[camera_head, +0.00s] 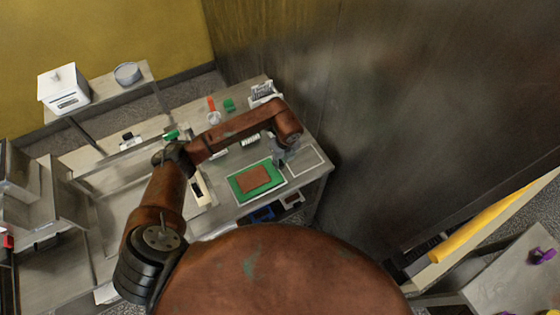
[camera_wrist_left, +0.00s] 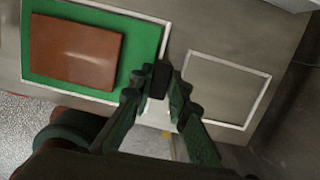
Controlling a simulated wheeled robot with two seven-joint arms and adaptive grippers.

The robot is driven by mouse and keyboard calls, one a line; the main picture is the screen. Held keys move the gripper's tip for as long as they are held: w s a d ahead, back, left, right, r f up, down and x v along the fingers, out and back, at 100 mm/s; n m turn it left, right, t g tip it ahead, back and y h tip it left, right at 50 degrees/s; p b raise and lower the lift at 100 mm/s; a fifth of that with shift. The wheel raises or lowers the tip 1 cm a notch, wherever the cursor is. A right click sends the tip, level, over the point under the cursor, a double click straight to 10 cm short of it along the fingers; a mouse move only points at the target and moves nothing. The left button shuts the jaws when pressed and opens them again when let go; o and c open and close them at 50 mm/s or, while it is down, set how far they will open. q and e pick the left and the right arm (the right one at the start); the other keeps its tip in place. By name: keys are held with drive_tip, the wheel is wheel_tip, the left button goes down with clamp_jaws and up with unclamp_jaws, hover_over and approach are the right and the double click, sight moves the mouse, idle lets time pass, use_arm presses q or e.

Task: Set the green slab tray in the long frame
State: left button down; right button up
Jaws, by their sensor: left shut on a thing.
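The green slab tray (camera_head: 236,187) carries a flat brown slab (camera_head: 254,179) and lies within a long white outline (camera_head: 262,201), the long frame. In the left wrist view the tray (camera_wrist_left: 149,46) sits inside the white border (camera_wrist_left: 167,38), with green close to the line. Whether it rests on the table or hovers slightly cannot be told. My left gripper (camera_head: 279,157) is at the tray's right edge. In the left wrist view its fingertips (camera_wrist_left: 161,82) are closed around a dark block at that edge. My right gripper is not in view.
A squarer, empty white frame (camera_head: 320,158) lies right of the tray, near the table's edge. Behind are a red bottle-like item (camera_head: 212,108), a green block (camera_head: 229,104) and a white rack (camera_head: 264,91). Blue bins (camera_head: 262,214) sit at the near side. A dark wall rises at right.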

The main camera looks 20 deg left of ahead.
use_arm(q)
drive_tip(key=shift+f+b, duration=0.45)
drive_tip(key=shift+f, duration=0.15)
idle(0.7)
drive_tip(key=c, duration=1.8)
unclamp_jaws()
drive_tip(key=shift+o, duration=0.2)
wheel_tip(320, 180, up, 12)
drive_tip(key=s+d, duration=0.1)
drive_tip(key=shift+d, duration=0.3)
